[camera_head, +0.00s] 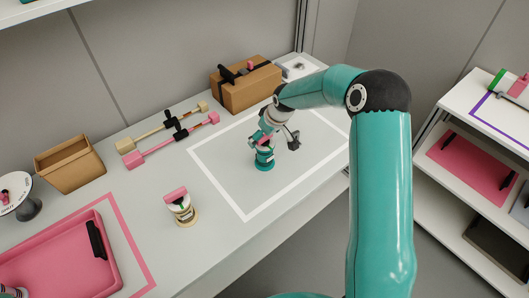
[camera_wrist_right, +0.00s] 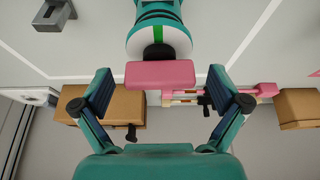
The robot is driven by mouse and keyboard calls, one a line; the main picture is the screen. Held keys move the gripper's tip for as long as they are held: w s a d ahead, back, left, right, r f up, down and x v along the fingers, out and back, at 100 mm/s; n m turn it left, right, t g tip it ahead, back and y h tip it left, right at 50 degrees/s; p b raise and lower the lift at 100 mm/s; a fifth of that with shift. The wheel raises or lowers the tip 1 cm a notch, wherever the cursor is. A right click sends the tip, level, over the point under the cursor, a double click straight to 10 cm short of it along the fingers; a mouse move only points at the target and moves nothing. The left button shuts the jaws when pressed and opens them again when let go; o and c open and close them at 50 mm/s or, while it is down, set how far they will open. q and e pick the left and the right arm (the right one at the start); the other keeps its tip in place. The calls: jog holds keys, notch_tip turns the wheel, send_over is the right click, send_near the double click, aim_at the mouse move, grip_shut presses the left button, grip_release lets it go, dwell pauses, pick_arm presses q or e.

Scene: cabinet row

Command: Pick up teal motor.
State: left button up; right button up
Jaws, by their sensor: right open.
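The teal motor (camera_head: 264,158) stands upright on the white table, inside a white-outlined rectangle. It is a short teal cylinder with a pink block on top, partly hidden by my right gripper in the head view. My right gripper (camera_head: 278,139) is open, at the motor's top. In the right wrist view the motor (camera_wrist_right: 155,28) shows its teal body, a green stripe and the pink block (camera_wrist_right: 160,74). The pink block lies between the two spread fingers, with a visible gap on each side.
A cream motor with a pink top (camera_head: 182,210) stands nearer the front. A pink tray (camera_head: 65,262), an open cardboard box (camera_head: 68,164), two bar-shaped parts (camera_head: 170,140) and a strapped carton (camera_head: 246,84) surround the area. The rectangle is otherwise mostly clear.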

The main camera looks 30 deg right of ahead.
grip_shut()
jog(key=shift+r, duration=0.1)
dwell(0.4)
jog(key=shift+r, duration=0.1)
